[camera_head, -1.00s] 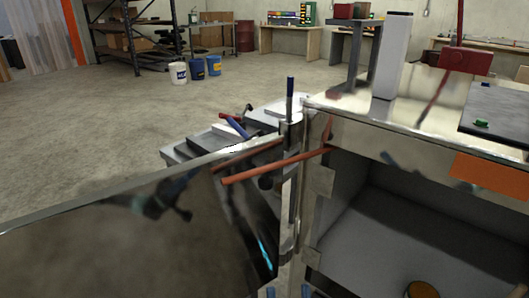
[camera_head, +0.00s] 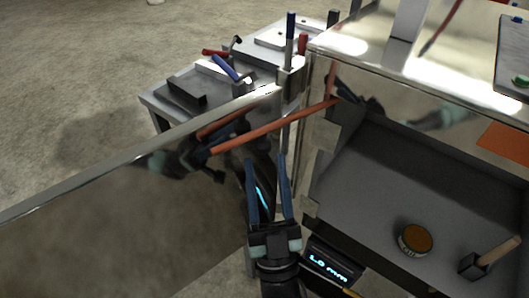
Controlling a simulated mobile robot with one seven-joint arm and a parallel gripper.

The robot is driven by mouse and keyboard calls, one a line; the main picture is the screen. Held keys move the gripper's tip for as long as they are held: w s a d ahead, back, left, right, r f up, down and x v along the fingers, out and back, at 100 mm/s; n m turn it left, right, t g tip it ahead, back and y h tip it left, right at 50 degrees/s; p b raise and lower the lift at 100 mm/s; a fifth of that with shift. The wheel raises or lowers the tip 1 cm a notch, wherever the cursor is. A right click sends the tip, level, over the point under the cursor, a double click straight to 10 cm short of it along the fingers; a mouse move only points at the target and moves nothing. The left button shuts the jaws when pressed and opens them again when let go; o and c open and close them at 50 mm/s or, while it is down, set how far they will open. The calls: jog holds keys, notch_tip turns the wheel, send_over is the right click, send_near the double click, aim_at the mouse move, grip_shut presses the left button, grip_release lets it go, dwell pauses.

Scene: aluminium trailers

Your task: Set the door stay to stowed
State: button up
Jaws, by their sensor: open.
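The door stay (camera_head: 270,128) is an orange-red rod. It runs from the upper corner of the trailer's opening, at right, to the open door (camera_head: 110,225), where its free-looking end lies over the shiny panel. Whether that end is fastened to the door cannot be told. A short orange upright piece (camera_head: 331,80) stands at the stay's right end. My gripper (camera_head: 267,160) points up from the bottom centre, with its two blue fingers apart and nothing between them. In the picture its fingertips are just below the stay; no contact is clear.
The aluminium trailer box (camera_head: 440,85) fills the right, with a round tin (camera_head: 414,239) and a wooden-handled tool (camera_head: 490,258) inside. A grey bench (camera_head: 178,112) with several tools stands behind the door.

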jog(key=shift+x, duration=1.1)
grip_shut()
jog(key=shift+f, duration=0.1)
dwell(0.6)
